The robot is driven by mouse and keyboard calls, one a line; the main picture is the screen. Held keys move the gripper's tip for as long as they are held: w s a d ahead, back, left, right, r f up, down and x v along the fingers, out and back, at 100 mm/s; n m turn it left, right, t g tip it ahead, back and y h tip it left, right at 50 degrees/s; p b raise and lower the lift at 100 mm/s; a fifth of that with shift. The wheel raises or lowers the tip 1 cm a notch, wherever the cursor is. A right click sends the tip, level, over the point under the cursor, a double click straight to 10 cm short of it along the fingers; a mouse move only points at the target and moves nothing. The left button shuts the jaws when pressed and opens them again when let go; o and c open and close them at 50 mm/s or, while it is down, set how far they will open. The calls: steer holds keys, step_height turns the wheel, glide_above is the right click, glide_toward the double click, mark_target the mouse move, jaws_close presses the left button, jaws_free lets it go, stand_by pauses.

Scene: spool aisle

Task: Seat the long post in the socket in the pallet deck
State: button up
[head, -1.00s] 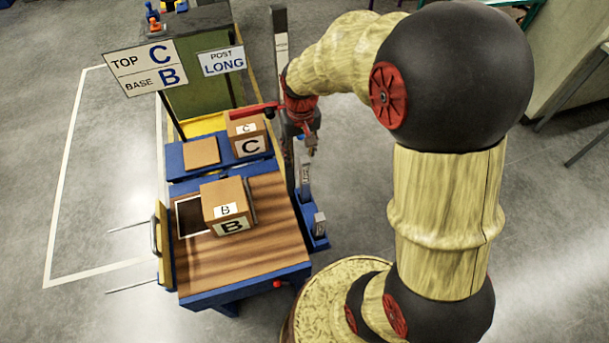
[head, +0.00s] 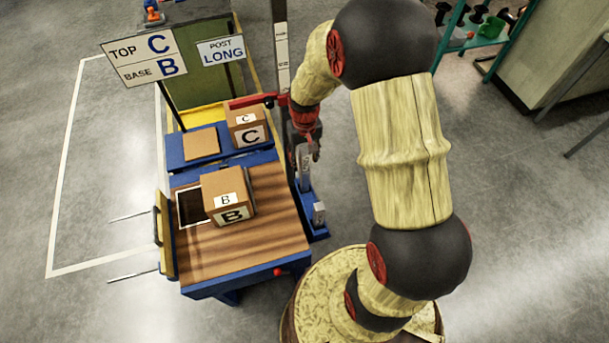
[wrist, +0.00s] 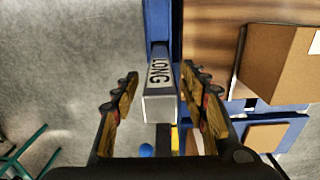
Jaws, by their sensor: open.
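The long post (wrist: 158,88) is grey, with "LONG" on its side, and stands upright. In the head view the post (head: 304,163) is in the blue rack right of the table, its top partly hidden by my gripper. My gripper (head: 309,150) is over the post's upper end. In the wrist view my gripper (wrist: 160,100) is open, its fingers on either side of the post with gaps visible. A dark square opening (head: 190,205) with a pale rim lies in the wooden deck (head: 255,240), left of box B; I cannot tell whether it is the socket.
Box B (head: 228,195) stands on the deck. Box C (head: 246,125) stands on a blue shelf behind it, beside a red bar. A shorter grey post (head: 319,213) stands in the rack. A sign (head: 221,51) reads POST LONG. Floor is clear at left.

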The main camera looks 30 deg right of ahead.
steer(key=shift+f, duration=0.25)
steer(key=shift+c, duration=1.3)
jaws_close()
